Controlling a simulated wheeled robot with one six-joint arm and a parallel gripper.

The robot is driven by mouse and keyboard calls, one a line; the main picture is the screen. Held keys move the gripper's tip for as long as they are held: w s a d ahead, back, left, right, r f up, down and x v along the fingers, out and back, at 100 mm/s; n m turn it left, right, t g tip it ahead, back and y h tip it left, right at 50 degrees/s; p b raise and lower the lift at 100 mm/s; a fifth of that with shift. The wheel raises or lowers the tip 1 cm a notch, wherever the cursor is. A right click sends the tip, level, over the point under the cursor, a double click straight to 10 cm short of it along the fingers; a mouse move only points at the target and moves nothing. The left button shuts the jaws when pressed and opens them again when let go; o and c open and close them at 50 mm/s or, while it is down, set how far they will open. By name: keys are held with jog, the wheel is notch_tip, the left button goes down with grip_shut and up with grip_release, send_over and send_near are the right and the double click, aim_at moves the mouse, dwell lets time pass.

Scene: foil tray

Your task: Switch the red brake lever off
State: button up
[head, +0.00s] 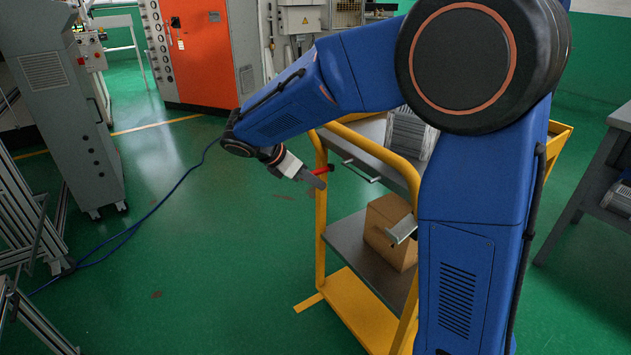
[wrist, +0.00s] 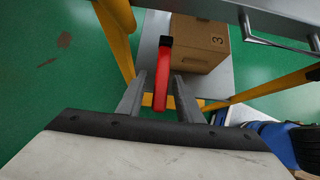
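The red brake lever (head: 322,170) is mounted by the yellow upright of the cart and sticks out beside my gripper (head: 317,182). In the wrist view the lever (wrist: 162,82) is a red bar with a black end, running lengthwise between the fingers of my gripper (wrist: 159,98). The fingers are apart, one on each side of the lever, with a small gap showing on both sides. The lever's base is hidden or hard to make out.
The yellow cart (head: 319,230) has a grey lower shelf (head: 345,238) with a cardboard box (head: 385,222). A metal handle bar (wrist: 275,42) crosses near my gripper in the wrist view. Green floor (head: 215,260) to the left is clear except for a blue cable (head: 150,212).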

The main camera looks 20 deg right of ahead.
jog(key=v, duration=1.5)
jog(key=shift+a+r, duration=0.2)
jog(key=shift+r, duration=0.1)
